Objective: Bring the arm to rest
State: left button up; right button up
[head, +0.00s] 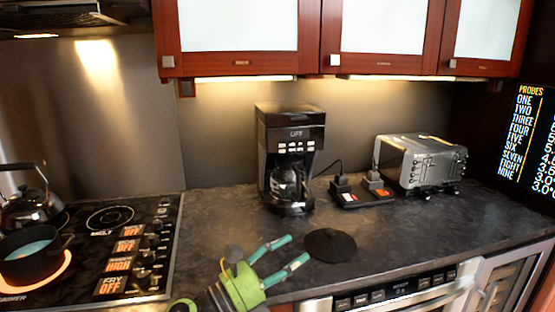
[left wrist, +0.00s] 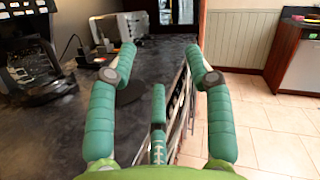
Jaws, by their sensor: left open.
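My left gripper (head: 296,249) is green with teal fingers and reaches in from the bottom of the head view, over the front part of the dark countertop (head: 225,222). Its fingers are apart with nothing between them. It also shows in the left wrist view (left wrist: 162,56), where the fingers are spread over the counter's front edge. A flat black round lid (head: 330,245) lies on the counter just right of the fingertips in the head view; I cannot tell how close they are. My right gripper is in neither view.
A coffee maker (head: 290,150) stands behind the gripper, with a silver toaster (head: 423,162) to its right. At left a stovetop (head: 110,220) holds a pot (head: 32,258) on a glowing burner and a kettle (head: 30,208). Cabinets (head: 240,62) hang above. Tiled floor (left wrist: 265,120) is open.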

pick_arm(q)
jog(key=s+a+f+n+t+y, duration=0.15)
jog(key=a+f+n+y, duration=0.3)
jog(key=n, duration=0.45)
jog(key=a+f+n+t+y, duration=0.3)
jog(key=a+n+y, duration=0.25)
jog(key=n, duration=0.35)
jog(key=s+a+f+n+t+y, duration=0.15)
jog(key=a+f+n+y, duration=0.3)
jog(key=n, duration=0.45)
jog(key=s+a+f+n+g+y, duration=0.3)
jog(key=s+a+f+n+g, duration=0.15)
jog(key=s+f+n, duration=0.35)
jog(key=s+a+f+n+g, duration=0.1)
jog(key=s+f+n+g, duration=0.3)
jog(key=s, duration=0.5)
jog(key=s+a+f+n+g, duration=0.2)
jog(key=s+f+g, duration=0.35)
jog(key=s, duration=0.45)
notch_tip(320, 180, down, 24)
jog(key=s, duration=0.3)
jog(key=s+a+f+g, duration=0.1)
jog(key=s+a+f, duration=0.1)
jog(key=s+f, duration=1.1)
jog(key=shift+s+a+f+g, duration=0.3)
jog(key=shift+s+g, duration=0.1)
jog(key=shift+s, duration=0.65)
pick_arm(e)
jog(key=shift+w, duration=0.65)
